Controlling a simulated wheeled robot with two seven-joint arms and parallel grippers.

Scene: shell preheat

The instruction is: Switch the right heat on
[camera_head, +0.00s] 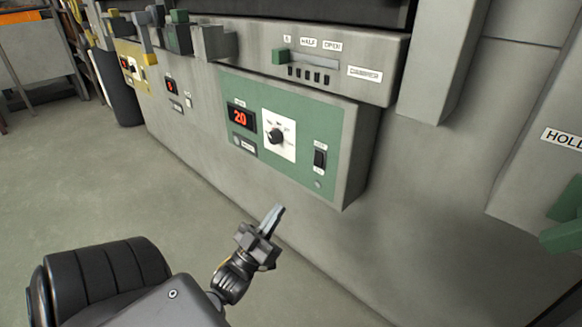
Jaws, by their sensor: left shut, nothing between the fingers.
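A green control panel (229,85) is set on the front of the grey machine. It carries a red display reading 20 (241,118), a black knob on a white dial plate (279,136), and a black rocker switch (320,158) at its right. I cannot tell the switch's position. A small round lamp (318,184) below the switch looks unlit. My left gripper (275,214) is shut and empty, below and left of the switch, apart from the panel. My right gripper is not in view.
A yellow panel (133,66) is farther left. A green handle (563,234) juts in at the right edge. The floor (130,190) at left is open.

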